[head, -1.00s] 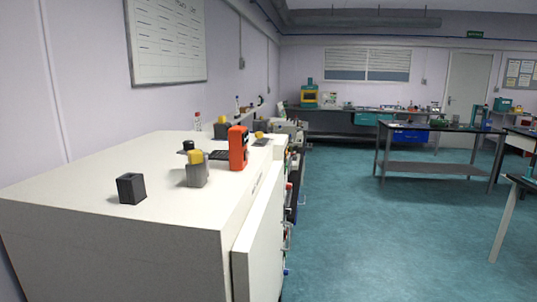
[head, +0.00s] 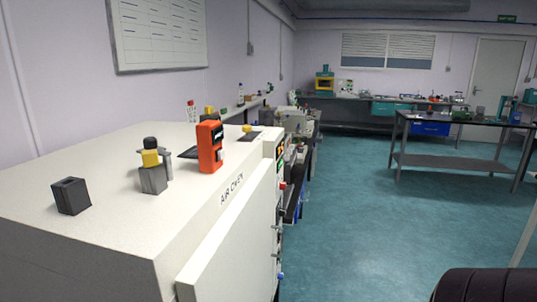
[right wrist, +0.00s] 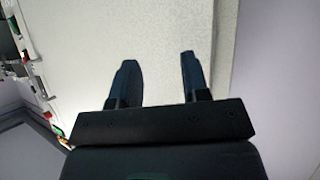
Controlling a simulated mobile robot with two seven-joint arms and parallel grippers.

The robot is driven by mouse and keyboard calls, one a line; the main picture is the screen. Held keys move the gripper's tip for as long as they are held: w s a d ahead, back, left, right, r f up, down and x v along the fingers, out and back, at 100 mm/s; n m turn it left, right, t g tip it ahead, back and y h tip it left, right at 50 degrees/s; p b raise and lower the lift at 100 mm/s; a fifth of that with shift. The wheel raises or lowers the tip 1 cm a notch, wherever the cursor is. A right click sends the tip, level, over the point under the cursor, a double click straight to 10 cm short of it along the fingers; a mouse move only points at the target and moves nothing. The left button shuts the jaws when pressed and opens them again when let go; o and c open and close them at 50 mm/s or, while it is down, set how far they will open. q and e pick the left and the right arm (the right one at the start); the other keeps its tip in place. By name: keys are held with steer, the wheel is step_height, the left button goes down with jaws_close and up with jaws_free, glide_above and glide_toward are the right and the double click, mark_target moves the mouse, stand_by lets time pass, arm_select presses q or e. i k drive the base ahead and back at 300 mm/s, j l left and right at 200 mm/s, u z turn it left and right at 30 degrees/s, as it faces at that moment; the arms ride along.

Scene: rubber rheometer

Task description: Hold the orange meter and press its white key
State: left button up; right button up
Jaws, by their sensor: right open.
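The orange meter (head: 210,147) stands upright on the white top of the air oven (head: 120,222), towards its far right edge in the head view. It has a dark display near its upper part; I cannot make out the white key clearly at this size. My right gripper (right wrist: 157,62) shows in the right wrist view with its two dark fingers apart and nothing between them. A plain pale surface lies beyond the fingers, and the meter is not in that view. My left gripper is not in view.
A dark open block (head: 71,196) and a grey block with a yellow piece (head: 152,179) stand left of the meter. A flat dark item with a yellow part lies behind it. A dark bench (head: 455,162) stands across the clear green floor.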

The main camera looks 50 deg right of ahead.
mark_target(220, 156)
steer(key=l+u, duration=0.1)
steer(key=l, duration=0.5)
steer(key=k+l, duration=0.1)
steer(key=l, duration=0.45)
steer(key=l+u, duration=0.15)
steer(key=l, duration=0.45)
steer(key=k, duration=0.05)
